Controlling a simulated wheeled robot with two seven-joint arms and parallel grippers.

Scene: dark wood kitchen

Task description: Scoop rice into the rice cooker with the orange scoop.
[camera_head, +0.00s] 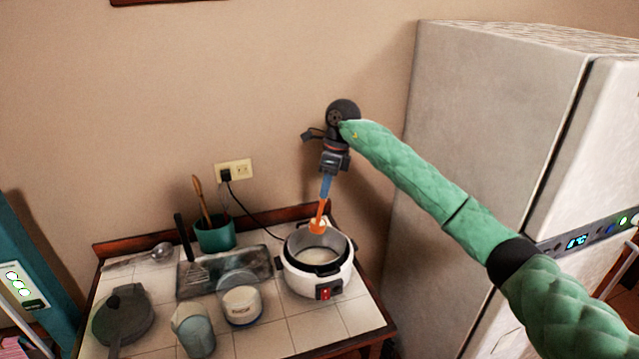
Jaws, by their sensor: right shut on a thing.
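My right gripper (327,184) is shut on the handle of the orange scoop (320,212). The scoop points down, and its bowl end shows at the back inner rim of the rice cooker (334,279). I cannot tell whether the scoop touches the cooker. The cooker is white with a dark rim, open at the top, with pale contents in its pot. A white container (242,310) marked with dark lettering stands left of the cooker; its contents are not clear. My left gripper is not in view.
A tray (192,284) with a spatula lies left of the cooker. A teal utensil pot (215,236), a pale blue cup (194,329) and a dark round lid-like thing (124,316) share the tiled table. A fridge (480,150) stands close on the right. A cord runs from the wall outlet (234,172).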

